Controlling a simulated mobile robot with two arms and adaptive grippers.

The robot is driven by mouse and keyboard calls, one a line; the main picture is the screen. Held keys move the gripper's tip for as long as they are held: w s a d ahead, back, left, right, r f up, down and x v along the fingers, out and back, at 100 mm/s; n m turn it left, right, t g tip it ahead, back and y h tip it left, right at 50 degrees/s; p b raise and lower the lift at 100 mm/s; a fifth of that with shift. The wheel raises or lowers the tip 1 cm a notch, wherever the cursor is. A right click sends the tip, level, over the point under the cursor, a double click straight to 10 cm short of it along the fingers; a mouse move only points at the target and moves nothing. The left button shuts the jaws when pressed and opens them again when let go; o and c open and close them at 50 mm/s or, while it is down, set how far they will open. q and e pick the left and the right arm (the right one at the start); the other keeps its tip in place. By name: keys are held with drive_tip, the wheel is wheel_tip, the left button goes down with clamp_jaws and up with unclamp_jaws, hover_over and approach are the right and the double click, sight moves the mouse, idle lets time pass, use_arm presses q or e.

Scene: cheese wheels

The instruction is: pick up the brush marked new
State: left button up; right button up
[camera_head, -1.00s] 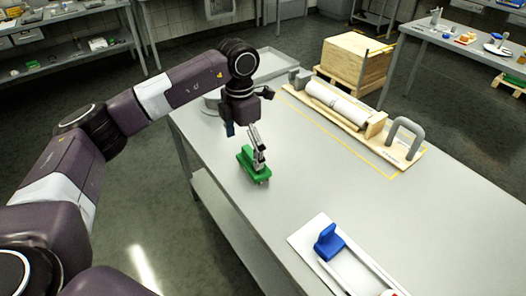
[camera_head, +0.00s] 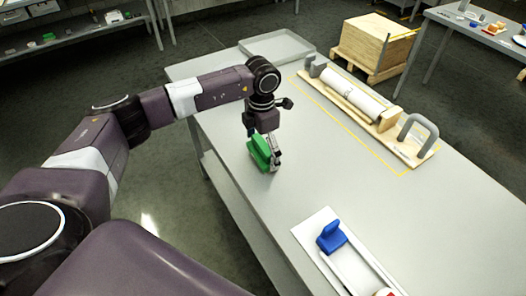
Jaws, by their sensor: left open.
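A green brush (camera_head: 261,153) is at the left edge side of the grey table, in the head view. No marking on it is legible at this size. My left gripper (camera_head: 262,143) comes down over the brush with its jaws open, a dark blue finger on the left and a grey finger on the right. The green shows between and below the fingers, partly hidden by them. I cannot tell whether the fingers touch it. My right gripper is out of view.
A wooden board (camera_head: 350,108) with a white roller and a grey handle (camera_head: 418,128) lies at the right. A white board with a blue block (camera_head: 331,237) is at the front. A grey tray (camera_head: 300,40) sits at the back. The table middle (camera_head: 340,170) is clear.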

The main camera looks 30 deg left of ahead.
sight(262, 144)
use_arm(q)
drive_tip(key=c, duration=1.2)
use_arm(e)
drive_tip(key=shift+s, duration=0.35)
use_arm(q)
drive_tip(key=shift+r, duration=0.1)
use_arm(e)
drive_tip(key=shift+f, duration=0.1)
use_arm(q)
drive_tip(key=shift+r, duration=0.5)
drive_tip(key=shift+r+b, duration=2.15)
drive_tip(key=shift+r, duration=7.35)
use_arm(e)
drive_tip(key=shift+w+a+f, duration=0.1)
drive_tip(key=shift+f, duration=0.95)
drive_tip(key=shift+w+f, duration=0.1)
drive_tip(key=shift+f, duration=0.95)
